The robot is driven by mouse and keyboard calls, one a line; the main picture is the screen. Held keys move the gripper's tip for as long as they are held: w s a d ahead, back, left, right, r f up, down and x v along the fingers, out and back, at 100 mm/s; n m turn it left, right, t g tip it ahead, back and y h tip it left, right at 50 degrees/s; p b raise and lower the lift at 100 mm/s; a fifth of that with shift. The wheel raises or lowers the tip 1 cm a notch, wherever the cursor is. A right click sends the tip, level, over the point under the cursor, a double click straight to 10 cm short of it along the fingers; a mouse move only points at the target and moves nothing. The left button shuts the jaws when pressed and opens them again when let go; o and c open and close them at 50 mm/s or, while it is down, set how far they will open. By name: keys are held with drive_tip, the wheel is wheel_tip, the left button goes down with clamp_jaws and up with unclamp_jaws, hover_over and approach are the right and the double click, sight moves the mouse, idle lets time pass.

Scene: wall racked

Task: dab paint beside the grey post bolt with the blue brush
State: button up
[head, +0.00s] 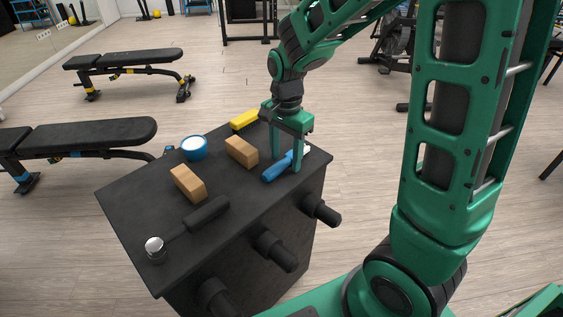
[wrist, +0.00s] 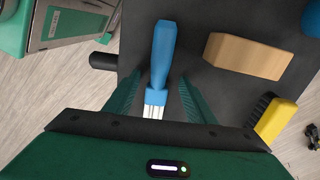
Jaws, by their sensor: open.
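The blue brush (head: 274,172) lies on the black box top near its right edge. In the wrist view its blue handle (wrist: 164,45) points away from me, and its pale bristle end (wrist: 154,98) is towards my palm. My gripper (head: 287,165) is open and points down over the brush. In the wrist view the fingers (wrist: 160,76) stand on either side of the brush, with gaps at both sides. A blue-rimmed tub with white contents (head: 194,148) stands at the back left of the top. I cannot make out a grey post bolt for certain.
Two wooden blocks (head: 188,183) (head: 242,152), a yellow brush (head: 244,120) and a dark-handled tool (head: 207,214) with a silver end lie on the black top (head: 130,195). Dark pegs (head: 321,210) stick out from the box's side. Black benches (head: 90,137) stand at left.

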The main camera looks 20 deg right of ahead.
sight(286, 156)
drive_tip(key=c, duration=1.3)
drive_tip(key=shift+o, duration=0.2)
drive_tip(key=shift+r, duration=0.1)
drive_tip(key=shift+r, duration=0.55)
wheel_tip(286, 156, up, 3)
drive_tip(key=shift+w+f, duration=0.1)
drive_tip(key=s+a+r, duration=0.6)
drive_tip(key=a+r, duration=0.1)
drive_tip(key=a, duration=0.3)
drive_tip(key=shift+a, duration=0.1)
